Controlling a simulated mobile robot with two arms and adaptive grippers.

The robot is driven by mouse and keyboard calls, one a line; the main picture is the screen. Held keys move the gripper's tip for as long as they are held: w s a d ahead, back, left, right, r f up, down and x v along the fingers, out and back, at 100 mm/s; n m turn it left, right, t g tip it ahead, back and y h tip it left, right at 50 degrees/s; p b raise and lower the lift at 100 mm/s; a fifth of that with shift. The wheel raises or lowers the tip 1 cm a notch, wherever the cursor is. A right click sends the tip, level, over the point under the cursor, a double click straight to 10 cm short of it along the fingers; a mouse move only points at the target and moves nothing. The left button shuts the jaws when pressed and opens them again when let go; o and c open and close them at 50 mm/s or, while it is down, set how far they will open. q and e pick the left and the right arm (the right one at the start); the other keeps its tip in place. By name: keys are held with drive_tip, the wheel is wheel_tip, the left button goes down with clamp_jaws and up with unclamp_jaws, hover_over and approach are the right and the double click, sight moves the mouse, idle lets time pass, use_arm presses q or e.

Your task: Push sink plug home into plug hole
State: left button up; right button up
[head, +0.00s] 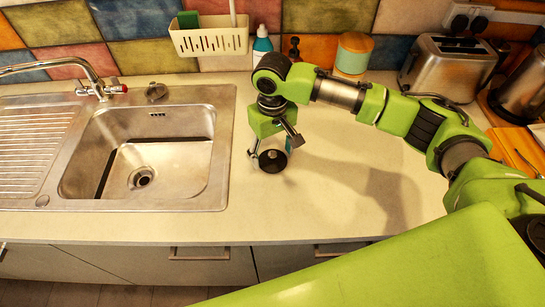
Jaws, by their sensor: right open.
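The steel sink (205,190) is at the left, set into the worktop. Its plug hole (141,178) is a dark round opening in the basin floor, with no plug in it. A black round disc with a small knob, which looks like the sink plug (272,161), is on the worktop right of the sink. My right gripper (273,150) points down over the plug. Its fingers are apart, one on each side of the plug. Whether they touch it I cannot tell. My left gripper is out of view.
The tap (85,72) reaches over the sink's back left. A small grey round item (156,91) sits on the back rim. A caddy (210,42), bottle (262,47), canister (353,54) and toaster (448,66) line the back wall. The worktop (330,215) in front is clear.

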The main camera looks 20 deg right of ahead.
drive_tip(key=shift+f, duration=0.95)
drive_tip(key=c, duration=0.8)
drive_tip(key=shift+r, duration=0.1)
